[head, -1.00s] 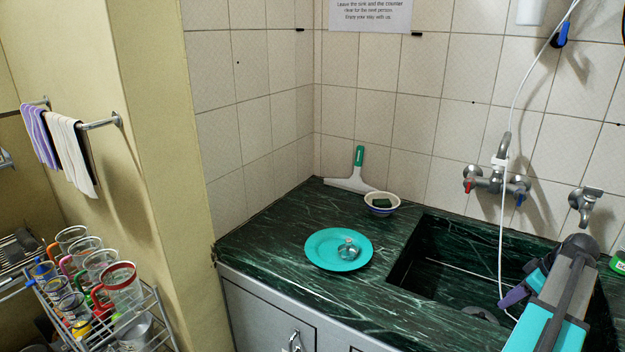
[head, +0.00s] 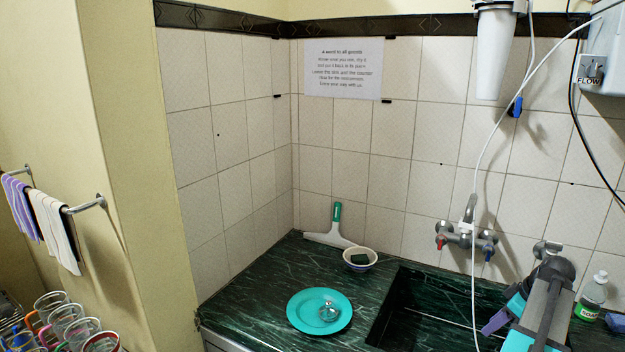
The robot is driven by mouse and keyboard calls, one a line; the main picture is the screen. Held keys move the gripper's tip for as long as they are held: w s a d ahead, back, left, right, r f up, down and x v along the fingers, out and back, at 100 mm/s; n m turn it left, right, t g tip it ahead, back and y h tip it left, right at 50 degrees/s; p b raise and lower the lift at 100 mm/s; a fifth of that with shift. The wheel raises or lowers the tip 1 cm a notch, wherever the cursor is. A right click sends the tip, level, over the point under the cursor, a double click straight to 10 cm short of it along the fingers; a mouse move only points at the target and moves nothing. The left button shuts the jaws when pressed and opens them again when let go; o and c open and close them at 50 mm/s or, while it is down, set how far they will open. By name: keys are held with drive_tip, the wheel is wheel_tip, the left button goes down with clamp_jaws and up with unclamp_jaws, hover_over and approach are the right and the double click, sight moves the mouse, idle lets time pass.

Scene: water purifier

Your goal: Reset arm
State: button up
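My arm comes in at the lower right of the head view, grey and teal, over the right part of the sink (head: 408,318). My gripper (head: 490,326) is partly seen at the arm's left side, with a purple fingertip over the sink. Its fingers are too hidden to show whether it is open or shut. No held object is visible.
A teal plate (head: 302,322) holding a small clear glass item (head: 329,312) lies on the green counter. Behind are a bowl with a dark sponge (head: 360,258) and a squeegee (head: 335,225). A tap (head: 466,235), white tube (head: 476,170) and soap bottle (head: 592,297) are near the arm.

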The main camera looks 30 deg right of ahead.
wheel_tip(320, 180, up, 10)
drive_tip(key=p, duration=0.9)
drive_tip(key=shift+r, duration=0.2)
drive_tip(key=shift+r+p, duration=0.1)
drive_tip(key=shift+p, duration=0.25)
drive_tip(key=shift+r+p, duration=0.4)
drive_tip(key=shift+f, duration=0.1)
